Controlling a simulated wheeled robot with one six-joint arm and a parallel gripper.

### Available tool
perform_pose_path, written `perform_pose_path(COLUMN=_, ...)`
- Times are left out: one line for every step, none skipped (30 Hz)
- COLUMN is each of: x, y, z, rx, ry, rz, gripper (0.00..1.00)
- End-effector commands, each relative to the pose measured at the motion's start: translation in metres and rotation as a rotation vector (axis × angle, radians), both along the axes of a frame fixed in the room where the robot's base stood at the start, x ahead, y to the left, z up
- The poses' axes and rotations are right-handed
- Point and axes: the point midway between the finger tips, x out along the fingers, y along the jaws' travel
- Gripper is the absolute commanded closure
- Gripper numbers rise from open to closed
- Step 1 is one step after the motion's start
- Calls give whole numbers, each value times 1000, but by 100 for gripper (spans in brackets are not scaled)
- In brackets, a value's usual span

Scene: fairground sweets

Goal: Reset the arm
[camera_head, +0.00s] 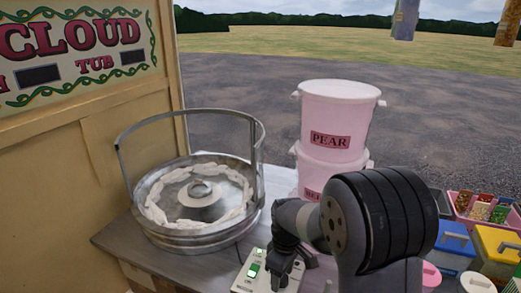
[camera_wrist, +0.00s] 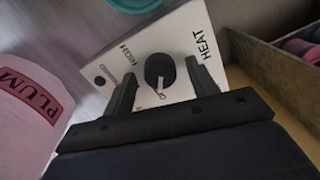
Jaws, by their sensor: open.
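My gripper (camera_wrist: 162,78) is open in the wrist view, its two dark fingers apart on either side of a black knob (camera_wrist: 159,68). The knob has a pale pointer mark and sits on a white control box (camera_wrist: 118,58) lettered HIGH and HEAT. I cannot tell whether the fingers touch the knob. In the head view my arm bends down over the same control box (camera_head: 247,284), which shows lit green switches. My gripper is partly hidden there by my own arm, and the knob is not clearly visible.
A round metal floss machine (camera_head: 180,236) with a clear guard stands left of the box. Stacked pink tubs, the top one marked PEAR (camera_head: 340,110), stand behind my arm. A PLUM tub (camera_wrist: 25,105) is at left in the wrist view. Coloured containers (camera_head: 495,245) crowd the right.

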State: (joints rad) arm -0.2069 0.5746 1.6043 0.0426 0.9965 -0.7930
Motion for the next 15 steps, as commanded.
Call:
perform_pose_path(x=0, y=0, z=1, rx=0, ry=1, rz=-38, gripper=45)
perform_pose_path(x=0, y=0, z=1, rx=1, ry=1, rz=-63, gripper=45)
perform_pose_path(x=0, y=0, z=1, rx=0, ry=1, rz=-96, gripper=45)
perform_pose_path(x=0, y=0, z=1, rx=0, ry=1, rz=-121, gripper=45)
perform_pose_path(x=0, y=0, z=1, rx=0, ry=2, rz=-145, gripper=45)
perform_pose_path(x=-1, y=0, z=1, rx=0, ry=1, rz=-178, gripper=45)
perform_pose_path(x=-1, y=0, z=1, rx=0, ry=2, rz=-203, gripper=45)
perform_pose_path(x=-1, y=-1, z=1, rx=0, ry=2, rz=-229, gripper=45)
perform_pose_path(x=-1, y=-1, z=1, rx=0, ry=1, rz=-261, gripper=45)
perform_pose_path(x=-1, y=-1, z=1, rx=0, ry=2, rz=-286, gripper=45)
perform_pose_path(x=-1, y=-1, z=1, rx=0, ry=2, rz=-310, gripper=45)
perform_pose_path(x=-1, y=-1, z=1, rx=0, ry=2, rz=-343, gripper=45)
perform_pose_path(x=-1, y=-1, z=1, rx=0, ry=2, rz=-367, gripper=45)
perform_pose_path(x=-1, y=-1, z=1, rx=0, ry=2, rz=-393, gripper=45)
perform_pose_path(x=-1, y=-1, z=1, rx=-1, ry=2, rz=-425, gripper=45)
